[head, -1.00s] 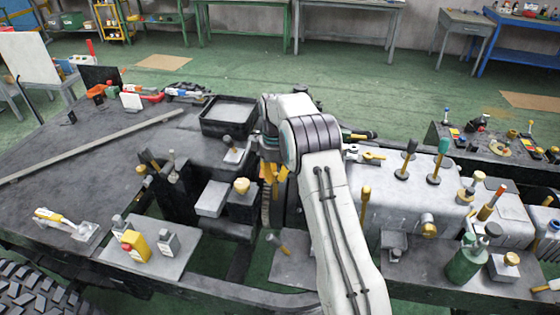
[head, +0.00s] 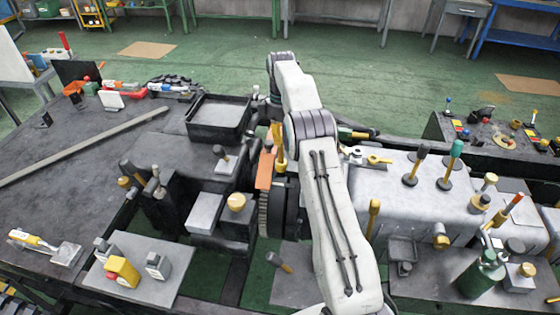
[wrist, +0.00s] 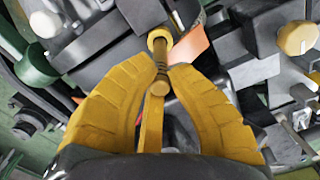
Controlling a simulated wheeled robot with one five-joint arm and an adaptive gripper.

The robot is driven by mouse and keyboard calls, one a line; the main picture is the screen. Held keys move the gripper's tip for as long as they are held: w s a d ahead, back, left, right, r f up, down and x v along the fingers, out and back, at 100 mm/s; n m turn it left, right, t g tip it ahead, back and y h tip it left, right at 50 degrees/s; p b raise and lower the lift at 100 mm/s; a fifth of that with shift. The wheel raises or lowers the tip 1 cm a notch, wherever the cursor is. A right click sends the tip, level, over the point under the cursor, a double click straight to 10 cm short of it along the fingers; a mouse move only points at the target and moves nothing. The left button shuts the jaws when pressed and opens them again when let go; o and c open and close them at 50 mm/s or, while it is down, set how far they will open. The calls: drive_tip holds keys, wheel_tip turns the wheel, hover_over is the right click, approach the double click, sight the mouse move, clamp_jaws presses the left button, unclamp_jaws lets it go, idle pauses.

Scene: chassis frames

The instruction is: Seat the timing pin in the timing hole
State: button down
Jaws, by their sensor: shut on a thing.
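My gripper (wrist: 163,74) shows in the wrist view as two yellow fingers closed on the timing pin (wrist: 159,42), a brass-coloured pin with a round head and a ringed or coiled shank. A flat yellow strip runs below the pin between the fingers; I cannot tell what it belongs to. In the head view my gripper (head: 279,150) hangs beside the orange plate (head: 265,170), above the dark toothed wheel (head: 264,212). The pin is not clear in that view. I cannot make out the timing hole; the arm and fingers hide part of this area.
Left of the wheel stand a grey block (head: 205,212) and a round yellow knob (head: 236,202). A black tray (head: 220,118) lies behind. To the right, the pale housing (head: 430,205) carries upright handled tools. A green bottle (head: 482,274) stands at front right.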

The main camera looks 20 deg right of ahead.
sight(281, 162)
drive_tip(key=shift+f+p, duration=0.3)
drive_tip(key=shift+f, duration=3.35)
drive_tip(key=shift+f, duration=0.1)
drive_tip(key=c, duration=1.4)
unclamp_jaws()
drive_tip(key=shift+o, duration=0.2)
